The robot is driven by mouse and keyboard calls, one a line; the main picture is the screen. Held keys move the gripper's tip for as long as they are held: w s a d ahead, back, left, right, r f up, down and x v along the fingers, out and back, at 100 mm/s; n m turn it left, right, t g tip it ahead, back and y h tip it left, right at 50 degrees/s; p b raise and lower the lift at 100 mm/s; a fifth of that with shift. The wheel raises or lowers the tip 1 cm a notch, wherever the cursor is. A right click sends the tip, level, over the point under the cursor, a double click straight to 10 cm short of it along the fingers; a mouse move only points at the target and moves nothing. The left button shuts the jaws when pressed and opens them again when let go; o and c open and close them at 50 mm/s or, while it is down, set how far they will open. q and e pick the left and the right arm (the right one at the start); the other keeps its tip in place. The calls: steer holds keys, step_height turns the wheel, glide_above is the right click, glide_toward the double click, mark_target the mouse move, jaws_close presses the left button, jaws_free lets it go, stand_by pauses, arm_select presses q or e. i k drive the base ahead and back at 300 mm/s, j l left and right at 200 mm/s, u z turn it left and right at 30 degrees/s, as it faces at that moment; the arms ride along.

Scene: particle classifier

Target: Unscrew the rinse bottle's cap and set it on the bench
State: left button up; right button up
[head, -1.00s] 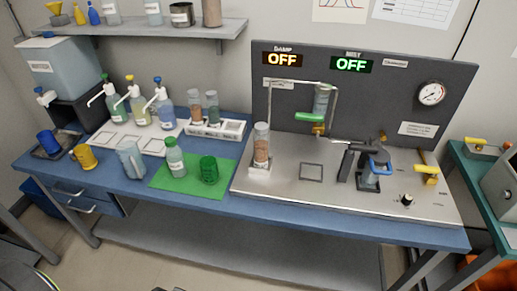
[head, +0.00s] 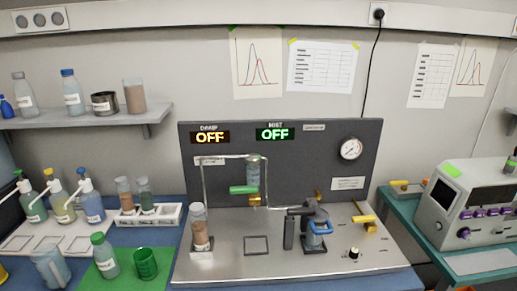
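A clear bottle with a green cap (head: 97,239) stands upright on the green mat (head: 124,277) at the lower left of the head view. It carries a white label (head: 108,267) that is too small to read, so I cannot tell for sure that it is the rinse bottle. The cap sits on its top. A green cup (head: 146,264) stands just right of it on the mat. The blue bench (head: 160,238) shows around the mat. Neither of my grippers is in view.
A clear jug (head: 50,268) stands left of the mat. Several pump bottles (head: 62,205) stand on a white tray behind. A rack (head: 150,216) holds two tubes. The steel panel rig (head: 270,240) fills the middle, with a brown-filled cylinder (head: 200,235) on its left.

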mark_target(103, 253)
steer(key=u, duration=1.35)
steer(key=i+j+z, duration=0.15)
steer(key=j+z, duration=0.2)
steer(key=z, duration=0.15)
steer(key=j+z, duration=0.35)
steer(key=z, duration=0.15)
steer(key=j+z, duration=0.5)
